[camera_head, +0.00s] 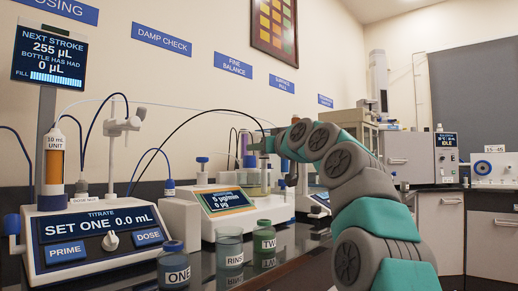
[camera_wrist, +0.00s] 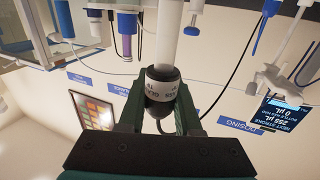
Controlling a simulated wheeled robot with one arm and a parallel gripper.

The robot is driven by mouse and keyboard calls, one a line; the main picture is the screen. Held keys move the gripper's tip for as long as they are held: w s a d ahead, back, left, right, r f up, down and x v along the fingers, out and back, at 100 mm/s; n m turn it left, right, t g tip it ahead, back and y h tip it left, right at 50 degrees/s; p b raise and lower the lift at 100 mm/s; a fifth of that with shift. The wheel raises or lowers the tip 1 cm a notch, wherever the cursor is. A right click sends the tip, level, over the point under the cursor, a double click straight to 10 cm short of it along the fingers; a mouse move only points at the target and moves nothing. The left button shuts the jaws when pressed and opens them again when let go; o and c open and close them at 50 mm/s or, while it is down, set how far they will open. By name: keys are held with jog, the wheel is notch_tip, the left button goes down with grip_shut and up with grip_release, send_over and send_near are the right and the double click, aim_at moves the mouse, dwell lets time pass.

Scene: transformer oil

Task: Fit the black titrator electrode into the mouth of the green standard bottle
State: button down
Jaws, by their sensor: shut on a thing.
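My gripper (camera_wrist: 157,118) is shut on the dark head of the black titrator electrode (camera_wrist: 161,90). The head has a pale printed band, and a pale shaft extends from it, away from my gripper. The green standard bottle, labelled TWO (camera_head: 264,241), stands upright at the counter front, apart from my gripper. Whether its mouth is open is hard to tell.
A black cable (camera_head: 205,113) arches above the counter.

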aim_at(263, 169)
jog(key=shift+f+b, duration=2.5)
jog(key=shift+f, duration=0.35)
notch_tip(263, 169, down, 8)
jog(key=b, duration=0.8)
dwell(2.1)
jog(key=c, duration=0.5)
grip_release()
jog(key=shift+b+v, duration=0.4)
jog(key=shift+v, duration=3.55)
